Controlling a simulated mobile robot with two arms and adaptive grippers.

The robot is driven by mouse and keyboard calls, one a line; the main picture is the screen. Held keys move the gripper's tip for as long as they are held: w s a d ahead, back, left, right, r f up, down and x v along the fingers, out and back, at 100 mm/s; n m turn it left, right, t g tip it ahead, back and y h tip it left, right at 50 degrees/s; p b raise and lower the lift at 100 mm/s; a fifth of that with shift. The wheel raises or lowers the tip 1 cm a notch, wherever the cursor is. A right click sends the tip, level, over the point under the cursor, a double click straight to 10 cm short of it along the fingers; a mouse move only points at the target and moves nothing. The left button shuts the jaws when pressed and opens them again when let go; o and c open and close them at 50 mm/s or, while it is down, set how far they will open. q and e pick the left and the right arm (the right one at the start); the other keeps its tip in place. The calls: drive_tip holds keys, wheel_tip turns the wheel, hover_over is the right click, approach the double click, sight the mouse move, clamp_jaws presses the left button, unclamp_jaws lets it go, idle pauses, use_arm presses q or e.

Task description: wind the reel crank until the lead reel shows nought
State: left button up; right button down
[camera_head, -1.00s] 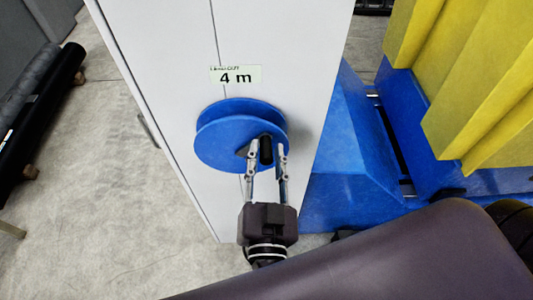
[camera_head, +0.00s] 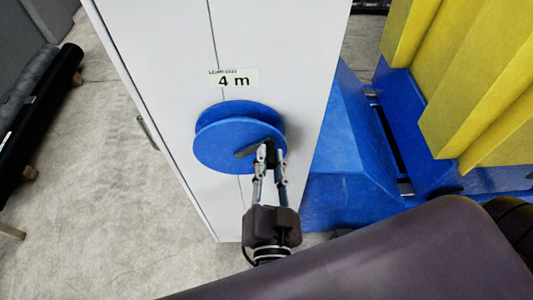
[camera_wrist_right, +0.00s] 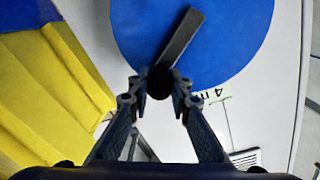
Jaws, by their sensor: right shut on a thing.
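The blue lead reel (camera_head: 222,147) is mounted on the front of a white cabinet. A label (camera_head: 234,78) above it reads "4 m". The dark crank arm (camera_head: 246,151) runs from the reel's middle to the right, to a black handle (camera_head: 270,152). My right gripper (camera_head: 270,164) is shut on the handle at the reel's right side. In the right wrist view the black handle (camera_wrist_right: 160,82) sits between the fingertips, and the crank arm (camera_wrist_right: 181,37) runs up and right across the blue disc. My left gripper is not in view.
The white cabinet (camera_head: 160,60) has a handle on its left side. A blue machine frame (camera_head: 345,170) with yellow folded covers (camera_head: 480,90) stands close on the right.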

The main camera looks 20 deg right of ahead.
drive_tip(key=f+m, duration=0.1)
drive_tip(key=d+m, duration=0.1)
drive_tip(key=shift+s+f+m, duration=0.15)
drive_tip(key=shift+f+m, duration=0.25)
drive_tip(key=shift+d+f+m, duration=0.15)
drive_tip(key=shift+f+m, duration=0.5)
drive_tip(key=shift+m, duration=0.35)
drive_tip(key=c, duration=1.7)
unclamp_jaws()
drive_tip(key=shift+c, duration=0.2)
drive_tip(key=shift+s, duration=0.1)
drive_tip(key=v, duration=0.7)
drive_tip(key=shift+s, duration=0.2)
drive_tip(key=shift+r, duration=0.1)
